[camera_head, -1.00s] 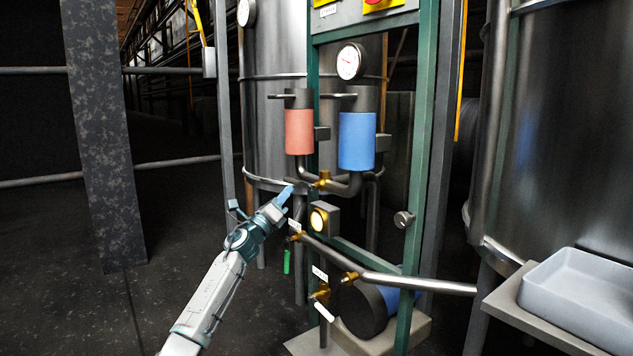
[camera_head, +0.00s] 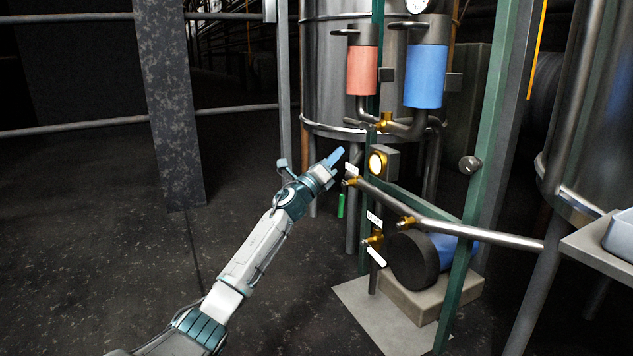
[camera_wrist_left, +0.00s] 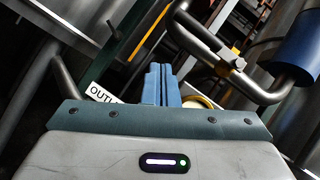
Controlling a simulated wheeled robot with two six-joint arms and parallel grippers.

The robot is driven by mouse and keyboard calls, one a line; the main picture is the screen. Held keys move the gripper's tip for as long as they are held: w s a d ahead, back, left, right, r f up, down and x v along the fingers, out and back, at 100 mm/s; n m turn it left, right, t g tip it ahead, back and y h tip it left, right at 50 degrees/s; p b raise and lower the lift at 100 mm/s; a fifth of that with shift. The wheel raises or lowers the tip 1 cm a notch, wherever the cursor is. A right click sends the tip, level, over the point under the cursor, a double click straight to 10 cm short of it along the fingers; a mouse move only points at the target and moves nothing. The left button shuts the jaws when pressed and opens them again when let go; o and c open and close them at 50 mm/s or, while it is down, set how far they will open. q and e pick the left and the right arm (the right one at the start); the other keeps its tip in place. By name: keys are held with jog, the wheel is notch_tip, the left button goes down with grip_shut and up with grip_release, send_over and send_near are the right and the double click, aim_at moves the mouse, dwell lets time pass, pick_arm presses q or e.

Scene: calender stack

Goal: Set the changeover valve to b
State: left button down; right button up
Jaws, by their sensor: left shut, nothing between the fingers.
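The brass valve (camera_head: 384,121) that looks like the changeover valve sits on the pipe between the red filter housing (camera_head: 362,70) and the blue filter housing (camera_head: 426,76). Its setting and any letter marks are too small to read. It also shows in the left wrist view (camera_wrist_left: 232,60), above and right of the fingers. My left gripper (camera_head: 334,157) is below and left of this valve, apart from it. Its blue fingers are shut together and empty, also in the left wrist view (camera_wrist_left: 159,82). My right gripper is not in view.
A green frame post (camera_head: 481,170) and a slanting steel pipe (camera_head: 450,227) stand to the right. A round lit gauge (camera_head: 377,162) is close right of my left gripper.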

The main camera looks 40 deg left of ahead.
pick_arm(q)
jog(key=s+a+f+b, duration=0.2)
jog(key=s+f+b, duration=0.2)
jog(key=s+b, duration=0.1)
jog(key=shift+s+a, duration=0.2)
jog(key=shift+s, duration=0.3)
